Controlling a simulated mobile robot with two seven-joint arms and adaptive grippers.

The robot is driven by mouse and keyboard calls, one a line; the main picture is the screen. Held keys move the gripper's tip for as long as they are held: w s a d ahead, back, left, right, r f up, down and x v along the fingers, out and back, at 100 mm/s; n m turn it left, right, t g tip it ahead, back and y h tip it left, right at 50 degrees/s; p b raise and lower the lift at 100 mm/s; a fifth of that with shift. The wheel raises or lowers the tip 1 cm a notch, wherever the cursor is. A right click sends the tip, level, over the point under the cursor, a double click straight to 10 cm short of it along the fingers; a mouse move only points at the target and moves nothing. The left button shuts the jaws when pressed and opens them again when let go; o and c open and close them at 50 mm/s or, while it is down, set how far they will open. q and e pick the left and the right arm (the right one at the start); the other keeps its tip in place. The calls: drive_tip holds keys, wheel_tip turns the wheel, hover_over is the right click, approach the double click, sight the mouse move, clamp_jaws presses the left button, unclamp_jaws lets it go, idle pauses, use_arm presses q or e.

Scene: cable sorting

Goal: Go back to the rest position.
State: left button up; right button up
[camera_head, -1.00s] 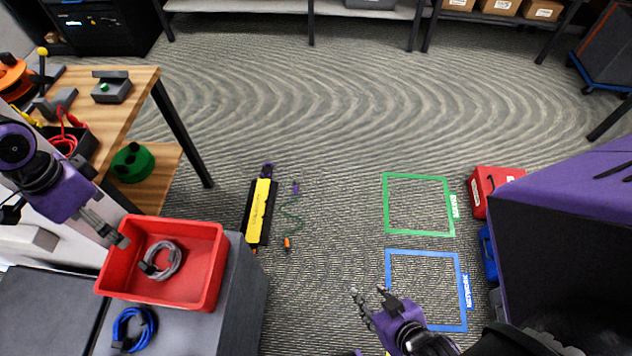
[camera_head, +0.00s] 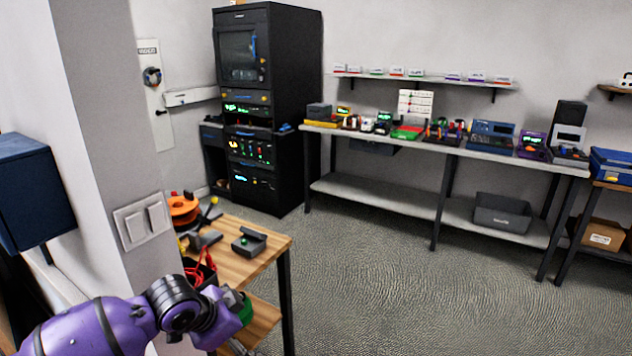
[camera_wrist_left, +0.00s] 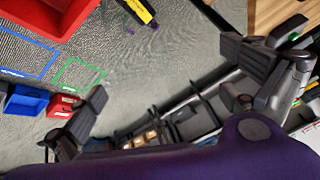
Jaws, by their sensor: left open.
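My left gripper (camera_wrist_left: 167,92) is open and empty in the left wrist view, one finger at left and one at right, over a tilted view of the room. In the head view my purple left arm comes in at the bottom left; its gripper is mostly out of frame at the bottom edge. My right gripper is not in either current view. The red tray (camera_wrist_left: 52,14) shows at the top left of the wrist view, apart from the fingers. Its inside is mostly cut off, and no cable shows in it.
A wooden bench (camera_head: 262,263) with an orange spool (camera_head: 183,207) and red cables (camera_head: 203,268) stands beside my left arm. A black cabinet (camera_head: 283,100) and long workbench (camera_head: 400,198) line the back. Floor outlines, blue (camera_wrist_left: 48,72) and green (camera_wrist_left: 102,76), show in the wrist view. Middle floor is clear.

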use_arm(q)
drive_tip(key=s+d+f+n+t+h+p, duration=0.2)
drive_tip(key=s+d+f+n+t, duration=0.15)
drive_tip(key=s+d+f, duration=0.35)
drive_tip(key=s+a+f+n+y+p, duration=0.1)
drive_tip(key=s+a+f+n, duration=0.1)
drive_tip(key=s, duration=0.8)
drive_tip(key=s+a+f+n+y+p, duration=0.1)
drive_tip(key=s+a+f+n+y, duration=0.1)
drive_tip(key=s, duration=0.9)
drive_tip(key=s+a+f+n+y+p, duration=0.1)
drive_tip(key=s+a+f+n, duration=0.2)
drive_tip(key=s+a+f, duration=0.3)
drive_tip(key=s+f, duration=0.1)
drive_tip(key=s, duration=0.4)
drive_tip(key=shift+s+g+y, duration=0.15)
drive_tip(key=shift+g+y, duration=0.15)
drive_tip(key=shift+g, duration=0.05)
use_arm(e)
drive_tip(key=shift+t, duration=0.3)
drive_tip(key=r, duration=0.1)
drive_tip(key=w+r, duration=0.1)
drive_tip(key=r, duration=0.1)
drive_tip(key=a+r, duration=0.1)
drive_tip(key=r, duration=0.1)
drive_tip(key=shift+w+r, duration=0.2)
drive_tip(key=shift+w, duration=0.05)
